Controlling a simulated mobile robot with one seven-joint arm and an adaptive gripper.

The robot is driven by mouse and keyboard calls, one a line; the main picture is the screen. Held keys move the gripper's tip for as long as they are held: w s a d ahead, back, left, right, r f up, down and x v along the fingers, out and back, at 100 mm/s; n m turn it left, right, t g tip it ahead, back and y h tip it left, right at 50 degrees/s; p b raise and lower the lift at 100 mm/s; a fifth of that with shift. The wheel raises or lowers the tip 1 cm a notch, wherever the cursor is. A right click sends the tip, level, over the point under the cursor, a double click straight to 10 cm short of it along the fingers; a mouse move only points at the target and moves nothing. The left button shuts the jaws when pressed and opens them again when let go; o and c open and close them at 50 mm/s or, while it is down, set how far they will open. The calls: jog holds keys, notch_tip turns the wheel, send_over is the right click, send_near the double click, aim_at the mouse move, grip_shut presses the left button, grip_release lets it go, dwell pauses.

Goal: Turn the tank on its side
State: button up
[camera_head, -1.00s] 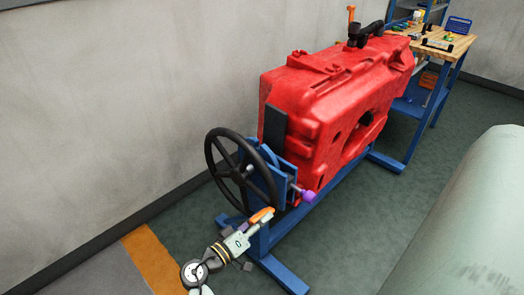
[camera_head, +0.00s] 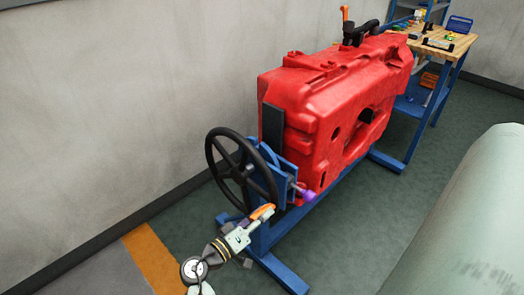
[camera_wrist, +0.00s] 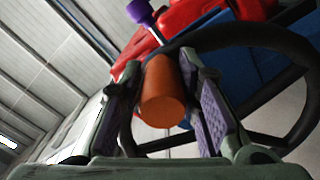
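The red tank (camera_head: 325,95) stands upright, leaning slightly toward the wall, in a blue stand (camera_head: 345,180). A black handwheel (camera_head: 210,165) is on the stand's near end. The wheel has an orange handle (camera_head: 263,211) on its lower right rim. My gripper (camera_head: 256,217) is at this handle. In the wrist view, the orange handle (camera_wrist: 162,100) sits between the two purple-padded fingers, which are closed around it. A purple knob (camera_head: 308,196) on the stand is just right of the wheel; it also shows in the wrist view (camera_wrist: 139,11).
A grey wall (camera_head: 110,100) runs close behind the stand. A wooden workbench (camera_head: 455,43) with small items stands beyond the tank. A large pale green rounded body (camera_head: 470,220) is at the right. Green floor (camera_head: 350,240) is open between it and the stand.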

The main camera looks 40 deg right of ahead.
jog(key=o, duration=0.4)
jog(key=shift+a, duration=0.1)
jog(key=a, duration=1.1)
jog(key=shift+s+a, duration=0.25)
jog(key=shift+a, duration=0.15)
